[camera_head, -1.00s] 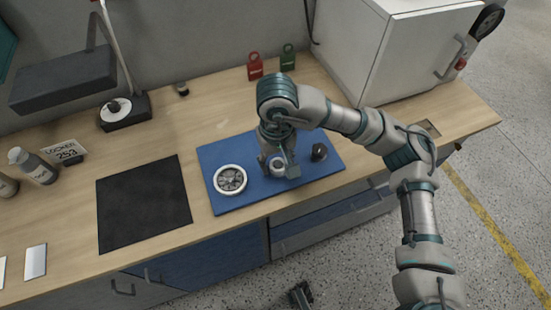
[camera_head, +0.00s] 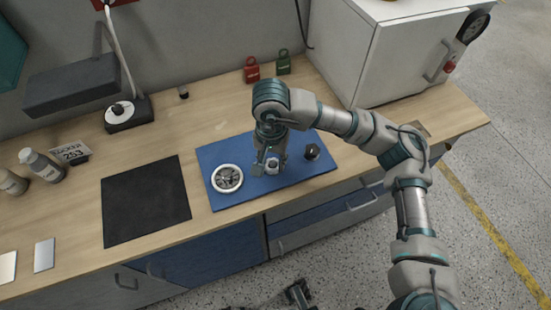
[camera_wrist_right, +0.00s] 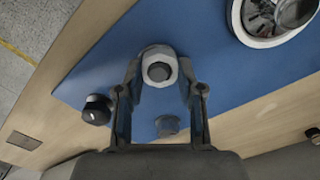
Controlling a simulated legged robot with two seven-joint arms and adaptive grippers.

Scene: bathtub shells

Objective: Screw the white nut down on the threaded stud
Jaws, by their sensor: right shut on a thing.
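The white nut (camera_wrist_right: 158,52) is a pale ring between my right fingertips in the right wrist view. A dark grey round end, seemingly the threaded stud (camera_wrist_right: 159,73), shows inside the ring; how far down the nut sits cannot be told. My right gripper (camera_head: 268,165) points down over the blue mat and is shut on the nut (camera_head: 272,166). It also shows in the right wrist view (camera_wrist_right: 158,70), with one finger on each side of the ring. The stud's foot is hidden.
The blue mat (camera_head: 220,203) also bears a white-rimmed round dish (camera_head: 227,178) on the left and a black knob-like piece (camera_head: 312,151) on the right. A small grey piece (camera_wrist_right: 167,124) shows between my fingers in the wrist view. A black mat (camera_head: 145,200) lies farther left.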

